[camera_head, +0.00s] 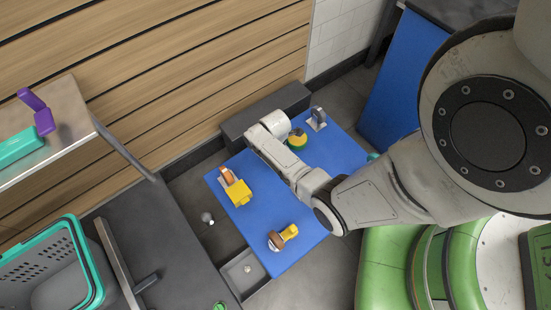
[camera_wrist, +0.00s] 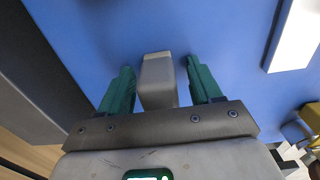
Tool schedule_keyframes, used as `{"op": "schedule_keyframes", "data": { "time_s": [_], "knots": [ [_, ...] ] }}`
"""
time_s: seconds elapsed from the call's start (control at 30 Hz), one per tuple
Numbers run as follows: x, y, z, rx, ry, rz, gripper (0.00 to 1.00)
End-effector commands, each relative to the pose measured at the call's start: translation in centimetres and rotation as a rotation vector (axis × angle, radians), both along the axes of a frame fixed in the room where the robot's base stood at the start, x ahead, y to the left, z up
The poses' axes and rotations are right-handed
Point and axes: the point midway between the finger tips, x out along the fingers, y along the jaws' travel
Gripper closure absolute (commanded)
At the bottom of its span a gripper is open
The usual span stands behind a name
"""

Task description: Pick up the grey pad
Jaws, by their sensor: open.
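A smooth grey block, which I take as the grey pad (camera_wrist: 158,82), shows over the blue surface in the wrist view. My gripper (camera_wrist: 160,66) is open, with one green finger on each side of the pad. A gap shows between the pad and each finger, wider on the right. The pad's lower end is hidden behind the gripper's front bar. In the head view my arm covers the fingers and I cannot make out this pad there.
The blue mat (camera_head: 262,228) holds a yellow block (camera_head: 238,192), a yellow-and-brown item (camera_head: 283,238), a round yellow-green item (camera_head: 297,138) and a grey upright piece (camera_head: 316,119). A dark block (camera_head: 285,103) stands along the wall side. A teal-rimmed basket (camera_head: 78,240) stands at lower left.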

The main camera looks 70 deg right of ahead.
Motion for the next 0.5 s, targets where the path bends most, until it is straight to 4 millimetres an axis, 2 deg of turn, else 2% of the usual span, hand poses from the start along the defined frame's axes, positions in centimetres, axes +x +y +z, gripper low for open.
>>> {"op": "schedule_keyframes", "data": {
  "time_s": [0.07,0.5],
  "knots": [
    [0.01,0.0,0.05,0.0,0.0,0.0,0.4],
    [0.02,0.01,0.05,0.0,0.0,0.0,0.82]
  ]
}}
